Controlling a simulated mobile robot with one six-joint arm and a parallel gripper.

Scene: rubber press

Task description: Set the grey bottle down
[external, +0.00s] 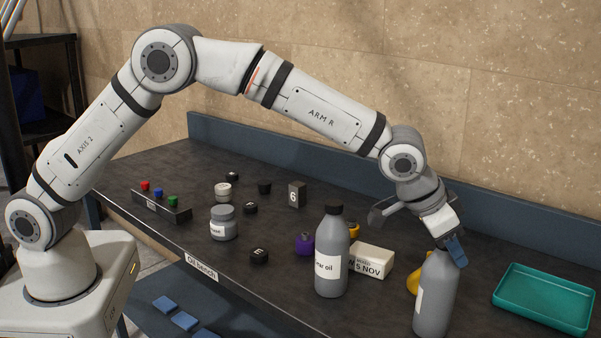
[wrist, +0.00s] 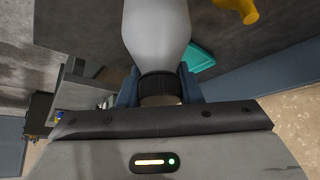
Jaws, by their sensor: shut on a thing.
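My gripper (external: 453,248) is shut on the neck of a grey bottle (external: 434,295) at the lower right of the external view. This bottle hangs nearly upright, slightly tilted, with a pale label at its left edge; I cannot tell whether its base touches the bench. In the wrist view the bottle (wrist: 157,30) runs away from the blue fingers (wrist: 160,88), with its dark cap between them. A second grey bottle (external: 331,245) with a black cap and a label ending in "oil" stands upright on the dark bench (external: 290,215), to the left of my gripper.
A teal tray (external: 545,298) lies at the right. A white box marked "5 NOV" (external: 372,260), a yellow thing (external: 413,283) and a purple flask (external: 305,244) are near the bottles. A grey jar (external: 223,222) and button box (external: 160,206) stand farther left. Bare bench shows behind the tray.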

